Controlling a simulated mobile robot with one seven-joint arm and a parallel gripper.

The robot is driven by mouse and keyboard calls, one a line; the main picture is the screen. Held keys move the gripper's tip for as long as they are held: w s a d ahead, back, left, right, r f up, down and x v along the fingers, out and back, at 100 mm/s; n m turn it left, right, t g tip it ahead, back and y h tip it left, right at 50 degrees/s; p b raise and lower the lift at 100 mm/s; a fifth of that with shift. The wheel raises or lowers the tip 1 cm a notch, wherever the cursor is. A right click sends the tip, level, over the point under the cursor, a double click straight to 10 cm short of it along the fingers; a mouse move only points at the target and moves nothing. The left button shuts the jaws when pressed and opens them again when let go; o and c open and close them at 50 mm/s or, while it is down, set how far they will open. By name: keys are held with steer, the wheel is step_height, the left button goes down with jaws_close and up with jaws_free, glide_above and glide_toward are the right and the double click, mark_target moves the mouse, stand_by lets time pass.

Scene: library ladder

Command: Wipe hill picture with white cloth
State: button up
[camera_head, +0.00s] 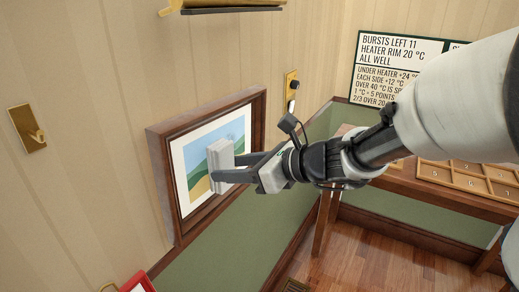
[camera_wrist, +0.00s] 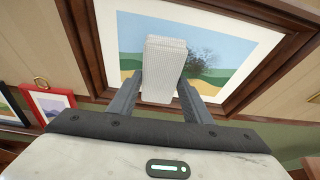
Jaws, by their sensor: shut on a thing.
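The hill picture (camera_head: 195,150) hangs on the wall in a dark wooden frame, with green and yellow hills under a blue sky. In the wrist view the hill picture (camera_wrist: 128,38) shows a dark speckled smudge (camera_wrist: 203,60) on its right part. The white cloth (camera_head: 222,157) is a folded, ribbed block, also in the wrist view (camera_wrist: 163,68). My gripper (camera_head: 230,168) is shut on the cloth, one finger on each side. The cloth is in front of the picture, close to its surface; I cannot tell whether it touches. My gripper also shows in the wrist view (camera_wrist: 161,97).
A brass picture light (camera_head: 230,8) juts out above the frame. Brass wall plates (camera_head: 28,128) and (camera_head: 291,88) sit on either side. A red frame (camera_head: 138,284) is low at the left. A wooden desk (camera_head: 420,190) with a numbered tray stands at the right.

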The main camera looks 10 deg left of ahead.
steer(key=shift+w+a, duration=0.3)
steer(key=shift+a, duration=0.4)
steer(key=shift+w, duration=0.1)
steer(key=shift+w+d+f, duration=0.1)
steer(key=shift+w+d, duration=0.35)
steer(key=shift+w, duration=0.4)
steer(key=shift+w+d, duration=0.4)
steer(key=shift+w, duration=0.4)
steer(key=shift+w+d+f+p, duration=0.1)
steer(key=shift+w+d+p, duration=0.3)
steer(key=shift+w, duration=0.65)
steer(key=shift+w+d+r+p, duration=0.1)
steer(key=shift+w+d+p, duration=0.25)
steer(key=shift+w, duration=0.75)
steer(key=shift+w+d+f+p, duration=0.1)
steer(key=shift+w+d+p, duration=0.25)
steer(key=shift+w, duration=0.7)
steer(key=shift+s+a+r+b, duration=0.1)
steer(key=shift+s+a+b, duration=0.45)
steer(key=shift+s, duration=1.1)
steer(key=shift+s+a+r+b, duration=0.1)
steer(key=shift+s+a+b, duration=0.15)
steer(key=shift+s+a, duration=1)
steer(key=shift+s+a+b, duration=0.2)
steer(key=shift+s+b, duration=0.2)
steer(key=shift+s, duration=1.65)
steer(key=shift+d+r, duration=0.1)
steer(key=shift+r, duration=0.1)
